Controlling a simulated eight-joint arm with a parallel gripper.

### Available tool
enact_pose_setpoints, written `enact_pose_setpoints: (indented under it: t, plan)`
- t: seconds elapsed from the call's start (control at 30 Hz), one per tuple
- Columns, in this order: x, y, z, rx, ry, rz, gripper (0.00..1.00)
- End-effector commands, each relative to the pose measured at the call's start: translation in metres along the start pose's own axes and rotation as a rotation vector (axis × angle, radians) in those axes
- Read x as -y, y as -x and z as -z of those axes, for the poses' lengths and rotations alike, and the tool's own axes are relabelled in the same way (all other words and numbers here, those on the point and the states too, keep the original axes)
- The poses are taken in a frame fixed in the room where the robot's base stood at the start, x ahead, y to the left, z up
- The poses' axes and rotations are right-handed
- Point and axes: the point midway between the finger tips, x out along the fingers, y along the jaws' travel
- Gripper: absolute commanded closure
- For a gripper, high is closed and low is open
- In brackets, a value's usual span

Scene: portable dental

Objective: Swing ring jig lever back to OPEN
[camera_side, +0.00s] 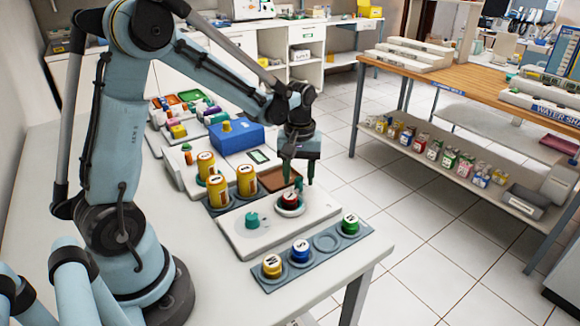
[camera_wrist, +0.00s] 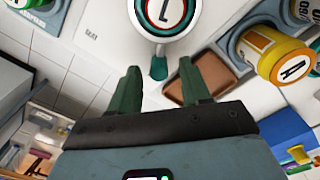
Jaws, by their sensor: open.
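In the side view the lever (camera_side: 299,185) is small and partly hidden by my fingers. My gripper (camera_side: 298,179) points down just behind the ring. Its two green fingers are apart, with the lever tip between them in the wrist view (camera_wrist: 158,74). I cannot tell whether either finger touches it. No OPEN mark is legible.
A teal knob (camera_side: 252,219) stands left of the ring. A grey rack (camera_side: 325,242) in front holds yellow, blue and green caps and one empty socket. Yellow vials (camera_side: 246,180) stand behind left. A brown tray (camera_side: 279,177) and a blue box (camera_side: 236,137) lie behind.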

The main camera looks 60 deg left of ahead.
Motion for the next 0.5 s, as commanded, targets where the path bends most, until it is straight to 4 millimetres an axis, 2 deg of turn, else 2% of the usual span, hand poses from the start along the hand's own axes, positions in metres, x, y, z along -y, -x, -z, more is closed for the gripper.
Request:
enact_pose_setpoints:
  t: [0.5]
  plan:
    - [0.001, 0.086, 0.000, 0.000, 0.001, 0.000, 0.53]
